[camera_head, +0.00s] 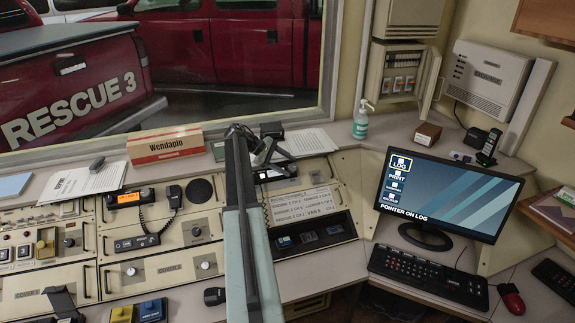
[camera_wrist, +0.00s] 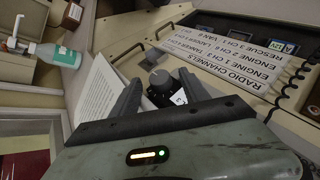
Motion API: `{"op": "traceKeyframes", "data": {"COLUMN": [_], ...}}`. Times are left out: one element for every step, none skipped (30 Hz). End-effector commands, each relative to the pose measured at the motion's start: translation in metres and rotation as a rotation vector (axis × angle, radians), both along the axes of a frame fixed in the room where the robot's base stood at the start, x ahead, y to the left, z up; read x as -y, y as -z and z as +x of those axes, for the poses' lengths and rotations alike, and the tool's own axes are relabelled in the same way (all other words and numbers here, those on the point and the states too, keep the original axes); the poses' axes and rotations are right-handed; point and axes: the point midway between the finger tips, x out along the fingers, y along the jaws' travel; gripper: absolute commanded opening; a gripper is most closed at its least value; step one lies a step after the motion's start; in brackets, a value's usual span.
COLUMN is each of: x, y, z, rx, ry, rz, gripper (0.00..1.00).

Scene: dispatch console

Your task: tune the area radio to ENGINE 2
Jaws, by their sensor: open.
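My gripper (camera_wrist: 158,84) is open, with a dark round knob (camera_wrist: 160,77) showing between its fingers in the wrist view. I cannot tell whether either finger touches it. A small white tag with a dark mark (camera_wrist: 180,97) shows beside the right finger; its digit is unclear. The radio channels card (camera_wrist: 241,54) lies to the right, listing engines and other units with channel numbers; it also shows in the head view (camera_head: 303,204). In the head view my gripper (camera_head: 273,152) is over the console's back edge, and my arm hides part of the panel.
A microphone radio (camera_head: 137,242) and several console knobs sit left of my arm. The monitor (camera_head: 448,194) reads "POINTER ON LOG". Papers (camera_wrist: 108,98) lie close to my left finger. A sanitizer bottle (camera_head: 361,122) stands at the back right; the window is behind.

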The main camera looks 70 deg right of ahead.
Motion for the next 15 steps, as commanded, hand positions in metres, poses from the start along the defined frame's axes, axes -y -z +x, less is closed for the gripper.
{"op": "traceKeyframes", "data": {"x": [-0.001, -0.002, -0.004, -0.006, -0.007, -0.01, -0.012, -0.014, -0.017, -0.018, -0.02, -0.022, -0.023, -0.023, -0.024], "y": [-0.006, -0.008, -0.013, -0.016, -0.02, -0.026, -0.03, -0.034, -0.039, -0.042, -0.044, -0.046, -0.047, -0.047, -0.047], "z": [0.004, 0.007, 0.011, 0.015, 0.019, 0.025, 0.03, 0.035, 0.041, 0.045, 0.048, 0.052, 0.055, 0.056, 0.057], "rx": [0.0, 0.0, 0.0, 0.0, 0.0, 0.0, 0.001, 0.001, 0.0, 0.0, 0.0, 0.0, 0.0, 0.0, 0.0], "ry": [-0.002, -0.002, -0.002, -0.002, -0.002, -0.003, -0.003, -0.003, -0.002, -0.002, -0.002, -0.002, -0.002, -0.002, -0.002], "rz": [0.0, 0.0, 0.001, 0.001, 0.001, 0.0, -0.001, -0.001, 0.0, 0.0, 0.0, 0.0, 0.0, 0.0, 0.0], "gripper": [0.53, 0.53, 0.53, 0.53, 0.53, 0.53, 0.53, 0.53, 0.53, 0.53, 0.53, 0.53, 0.53, 0.53, 0.53]}}
